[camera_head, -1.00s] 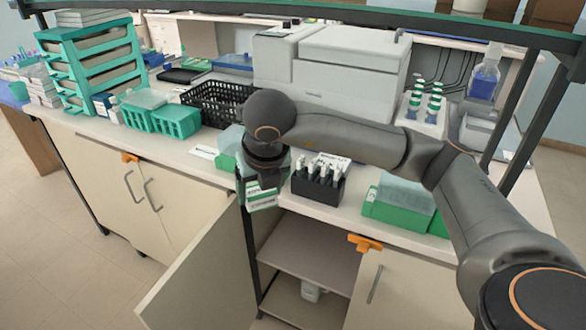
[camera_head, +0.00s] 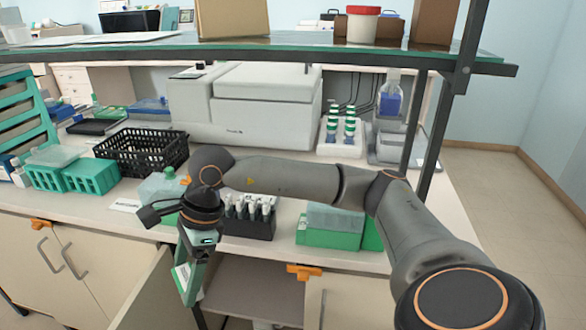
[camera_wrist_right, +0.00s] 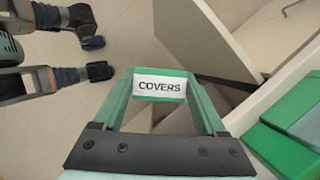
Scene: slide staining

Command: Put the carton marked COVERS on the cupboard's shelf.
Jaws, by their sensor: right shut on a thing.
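The carton marked COVERS (camera_wrist_right: 160,87) is small, with a white label and green edges. My right gripper (camera_head: 195,255) is shut on it, and the carton (camera_head: 184,277) hangs tilted below the counter's front edge. The wrist view shows its label between the two fingers. The open cupboard's shelf (camera_head: 250,285) is a grey board to the right of the carton in the head view. The carton appears in front of the cupboard, not on the shelf. Part of the cupboard's inside is hidden by the arm and the frame edge. My left gripper is not identifiable.
The open cupboard door (camera_head: 150,295) stands out left of the carton. A closed cupboard with an orange clip (camera_head: 303,271) is to the right. On the counter are a black rack of tubes (camera_head: 249,222), green boxes (camera_head: 330,238) and a black basket (camera_head: 142,150).

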